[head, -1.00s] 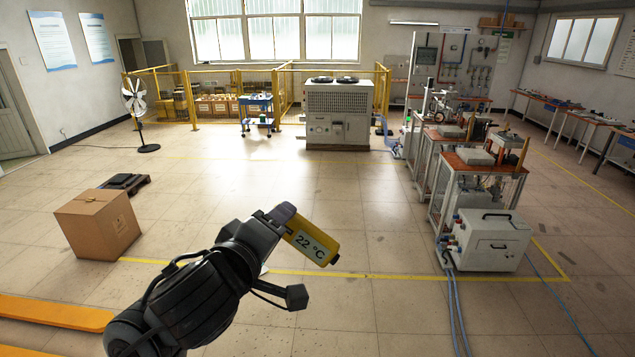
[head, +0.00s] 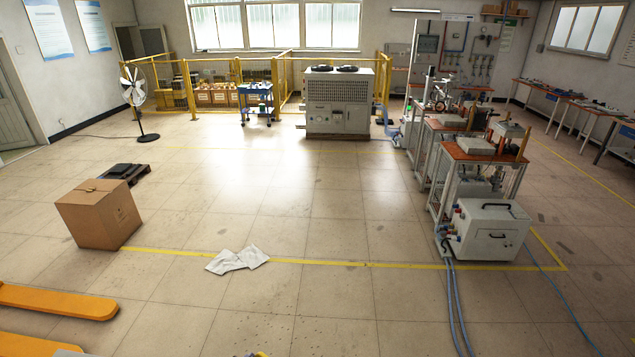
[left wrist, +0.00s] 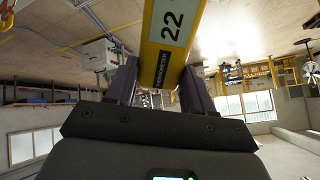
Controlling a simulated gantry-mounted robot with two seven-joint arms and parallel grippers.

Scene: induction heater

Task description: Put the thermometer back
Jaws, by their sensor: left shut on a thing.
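The yellow thermometer (left wrist: 168,40) shows large in the left wrist view, with "22" readable on its pale display and the rest cut off by the frame edge. My left gripper (left wrist: 160,88) is shut on it, with one dark purple finger on each side. In the head view the arm has dropped out of sight; only a small yellow bit shows at the bottom edge, too little to identify surely. My right gripper is in neither view. No storage place for the thermometer can be made out.
A white cloth (head: 237,260) lies on the floor by the yellow line. A cardboard box (head: 98,214) and orange forks (head: 60,302) are at the left. A white heater box (head: 488,230) and workbenches (head: 480,154) stand at the right. The middle floor is clear.

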